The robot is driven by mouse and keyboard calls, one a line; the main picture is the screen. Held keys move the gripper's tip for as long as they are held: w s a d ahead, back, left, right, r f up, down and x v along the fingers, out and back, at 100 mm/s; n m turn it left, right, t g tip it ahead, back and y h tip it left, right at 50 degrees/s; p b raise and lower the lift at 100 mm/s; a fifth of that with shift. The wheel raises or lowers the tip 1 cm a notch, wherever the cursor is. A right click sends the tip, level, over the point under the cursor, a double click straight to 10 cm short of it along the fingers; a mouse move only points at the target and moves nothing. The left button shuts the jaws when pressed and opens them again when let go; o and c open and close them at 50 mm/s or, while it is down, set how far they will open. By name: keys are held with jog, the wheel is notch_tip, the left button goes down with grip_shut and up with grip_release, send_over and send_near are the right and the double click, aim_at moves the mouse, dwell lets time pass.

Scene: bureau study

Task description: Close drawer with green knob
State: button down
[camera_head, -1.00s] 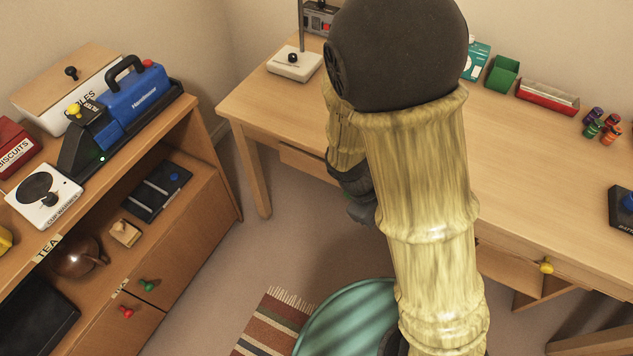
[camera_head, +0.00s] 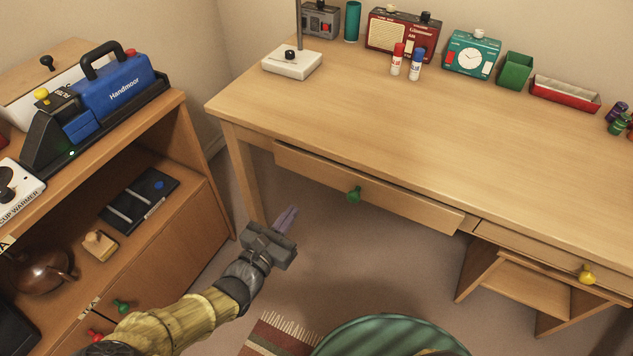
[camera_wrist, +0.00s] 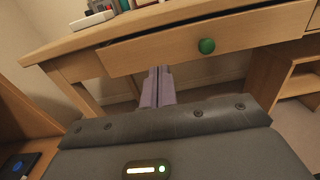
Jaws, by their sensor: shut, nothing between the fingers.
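The drawer (camera_head: 392,202) with the green knob (camera_head: 354,194) is in the desk's front, on the left side. It stands pulled out a little, with a dark gap along its top edge. In the wrist view the drawer front (camera_wrist: 165,57) and the green knob (camera_wrist: 206,46) are ahead, above the fingertips. My gripper (camera_head: 288,216) is shut and empty, in front of and below the drawer's left part, left of the knob. In the wrist view my gripper (camera_wrist: 158,75) points at the drawer's lower edge; whether it touches cannot be told.
A second desk drawer with a yellow knob (camera_head: 587,274) is at the right. The wooden cabinet (camera_head: 205,195) stands close on the left, with a green knob (camera_head: 121,306) and a red knob on its front. A teal round seat (camera_head: 390,336) is below on the floor.

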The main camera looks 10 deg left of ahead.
aim_at(322, 165)
jog(key=shift+a, duration=0.3)
jog(key=b+x, duration=0.4)
jog(key=x, duration=0.9)
jog(key=shift+w+d, duration=0.1)
jog(key=shift+w, duration=0.3)
jog(key=shift+w+r, duration=0.1)
jog(key=shift+r, duration=0.05)
